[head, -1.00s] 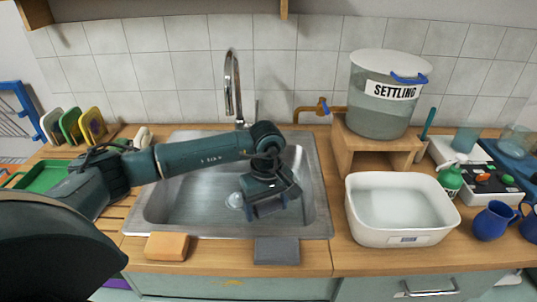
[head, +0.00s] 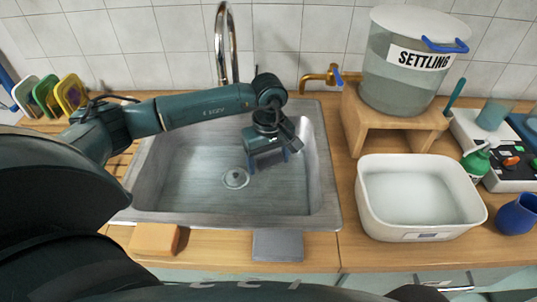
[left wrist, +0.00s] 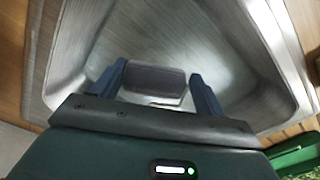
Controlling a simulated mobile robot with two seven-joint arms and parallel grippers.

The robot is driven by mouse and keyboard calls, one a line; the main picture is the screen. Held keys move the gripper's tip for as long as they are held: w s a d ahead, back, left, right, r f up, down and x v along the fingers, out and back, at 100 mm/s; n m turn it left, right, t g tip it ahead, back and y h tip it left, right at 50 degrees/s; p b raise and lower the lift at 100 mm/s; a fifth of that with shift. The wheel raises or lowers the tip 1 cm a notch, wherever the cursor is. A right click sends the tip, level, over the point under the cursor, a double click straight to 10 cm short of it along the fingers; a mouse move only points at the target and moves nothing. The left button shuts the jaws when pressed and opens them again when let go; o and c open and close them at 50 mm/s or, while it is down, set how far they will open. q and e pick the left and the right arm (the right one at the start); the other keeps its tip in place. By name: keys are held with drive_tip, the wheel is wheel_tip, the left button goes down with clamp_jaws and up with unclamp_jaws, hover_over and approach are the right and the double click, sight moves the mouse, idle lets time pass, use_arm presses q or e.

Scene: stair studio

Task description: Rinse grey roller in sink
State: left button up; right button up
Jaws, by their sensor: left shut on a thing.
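My left gripper (head: 268,161) points down inside the steel sink (head: 185,205), right of and behind the drain. In the left wrist view its two blue fingers (left wrist: 157,88) are shut on a dark grey piece, which I take to be the grey roller (left wrist: 155,79). The arm and fingers mostly hide the roller in the head view. The tall curved tap (head: 222,45) stands behind the sink, left of the gripper. No stream of water shows under it. My right gripper is not in view.
An orange block (head: 154,239) and a grey block (head: 278,246) lie on the counter at the sink's front edge. A white tub (head: 420,197) stands right of the sink. Behind it, a bucket marked SETTLING (head: 405,75) sits on a wooden stand (head: 395,125) beside a brass tap (head: 318,78).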

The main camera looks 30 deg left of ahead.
sight(269, 168)
use_arm(q)
wheel_tip(269, 168, down, 3)
drive_tip(key=shift+f+b, duration=0.1)
drive_tip(key=shift+b, duration=0.6)
wheel_tip(269, 168, down, 8)
drive_tip(key=b, duration=0.5)
drive_tip(key=shift+f, duration=0.15)
drive_tip(key=shift+f+b, duration=0.75)
drive_tip(key=shift+f, duration=0.9)
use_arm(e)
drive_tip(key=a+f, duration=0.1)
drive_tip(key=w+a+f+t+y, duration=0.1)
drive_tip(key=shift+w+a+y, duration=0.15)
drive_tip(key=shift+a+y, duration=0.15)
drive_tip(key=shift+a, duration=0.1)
